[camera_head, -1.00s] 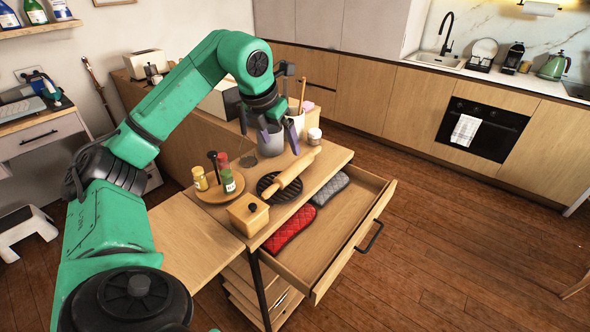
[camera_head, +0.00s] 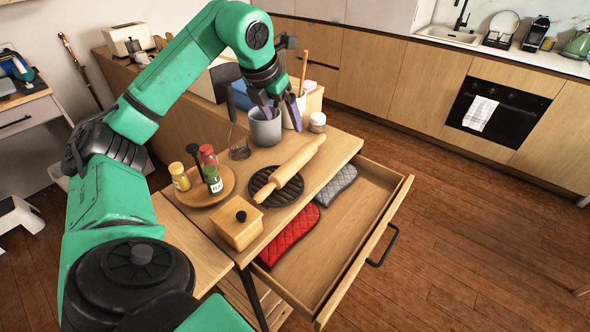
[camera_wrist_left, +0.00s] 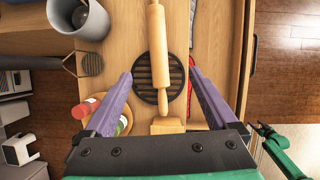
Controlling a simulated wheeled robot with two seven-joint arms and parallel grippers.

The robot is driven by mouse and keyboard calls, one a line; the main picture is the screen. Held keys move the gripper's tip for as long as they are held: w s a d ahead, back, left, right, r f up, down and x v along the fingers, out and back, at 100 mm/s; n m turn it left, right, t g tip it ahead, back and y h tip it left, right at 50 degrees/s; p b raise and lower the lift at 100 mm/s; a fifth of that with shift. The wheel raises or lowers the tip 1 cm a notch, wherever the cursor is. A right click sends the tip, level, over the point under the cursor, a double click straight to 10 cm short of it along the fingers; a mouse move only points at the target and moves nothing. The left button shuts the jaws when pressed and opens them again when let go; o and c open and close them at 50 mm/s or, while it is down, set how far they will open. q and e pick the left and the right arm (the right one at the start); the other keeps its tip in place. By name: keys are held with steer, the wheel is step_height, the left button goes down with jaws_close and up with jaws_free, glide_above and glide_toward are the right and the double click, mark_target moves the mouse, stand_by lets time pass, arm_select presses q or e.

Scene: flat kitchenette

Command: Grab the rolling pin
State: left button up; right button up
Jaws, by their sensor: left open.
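The wooden rolling pin (camera_head: 292,166) lies on the counter, partly over a round dark trivet (camera_head: 272,193). In the left wrist view the rolling pin (camera_wrist_left: 157,50) runs lengthwise between the two purple fingers, some way below them. My left gripper (camera_head: 283,115) is open and empty, held in the air beyond the pin, and in the head view it overlaps the grey pot (camera_head: 265,131). It also shows in the left wrist view (camera_wrist_left: 160,82), with its fingers wide apart on either side of the pin.
A wooden box (camera_head: 237,224) stands near the pin's close end. A round board (camera_head: 203,190) with spice bottles is to the left. The drawer (camera_head: 345,232) is open, holding a red mitt (camera_head: 289,236) and a grey mitt (camera_head: 337,186). A white jar (camera_head: 318,122) stands behind.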

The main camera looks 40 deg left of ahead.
arm_select(q)
steer(key=b, duration=0.4)
glide_toward(293, 159)
steer(key=v, duration=0.3)
steer(key=p+x, duration=0.3)
steer(key=x, duration=1.1)
steer(key=shift+s+d+p, duration=0.1)
steer(key=shift+p, duration=0.2)
steer(key=shift+f, duration=0.2)
steer(key=shift+r, duration=0.15)
jaws_close()
arm_select(e)
steer(key=shift+w+a+f, duration=0.1)
steer(key=shift+w+f, duration=0.1)
steer(key=shift+f, duration=0.3)
steer(key=shift+w+f, duration=0.15)
steer(key=shift+f, duration=0.3)
